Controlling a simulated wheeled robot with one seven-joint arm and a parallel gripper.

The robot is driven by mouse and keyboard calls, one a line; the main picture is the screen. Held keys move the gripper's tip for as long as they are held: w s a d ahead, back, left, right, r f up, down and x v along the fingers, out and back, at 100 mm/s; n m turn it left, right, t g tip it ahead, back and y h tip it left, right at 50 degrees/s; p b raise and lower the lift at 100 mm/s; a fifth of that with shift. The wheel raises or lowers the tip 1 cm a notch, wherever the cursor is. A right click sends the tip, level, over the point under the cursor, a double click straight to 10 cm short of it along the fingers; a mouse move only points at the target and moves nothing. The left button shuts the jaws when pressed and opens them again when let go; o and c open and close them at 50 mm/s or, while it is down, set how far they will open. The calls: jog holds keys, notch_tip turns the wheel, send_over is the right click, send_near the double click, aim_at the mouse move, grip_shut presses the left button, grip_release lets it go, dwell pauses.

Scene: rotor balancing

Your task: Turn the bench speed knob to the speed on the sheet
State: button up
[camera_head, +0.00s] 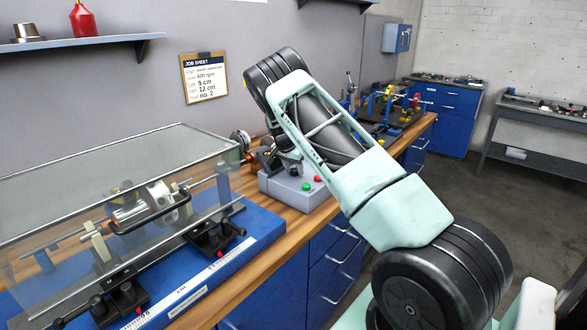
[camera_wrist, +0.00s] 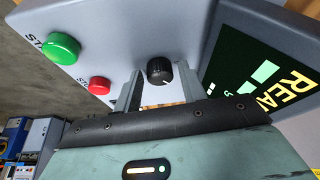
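The speed knob (camera_wrist: 160,71) is black, round and ribbed, with a pale pointer mark at its lower edge. It sits on the grey control box (camera_wrist: 120,30). My gripper (camera_wrist: 160,78) is open, with one finger on each side of the knob. I cannot tell whether either finger touches it. In the head view the control box (camera_head: 300,198) stands on the wooden bench, and my arm hides the knob. The job sheet (camera_head: 204,80) hangs on the wall and appears to read 600 rpm.
A green button (camera_wrist: 62,48) and a red button (camera_wrist: 99,86) are left of the knob. A dark display (camera_wrist: 255,70) with green and yellow markings is at right, only partly seen. A clear-covered balancing rig (camera_head: 120,215) fills the bench at left.

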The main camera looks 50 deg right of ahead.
jog(key=shift+o, duration=0.2)
jog(key=shift+r, duration=0.1)
jog(key=b+v, duration=0.3)
jog(key=v, duration=1.4)
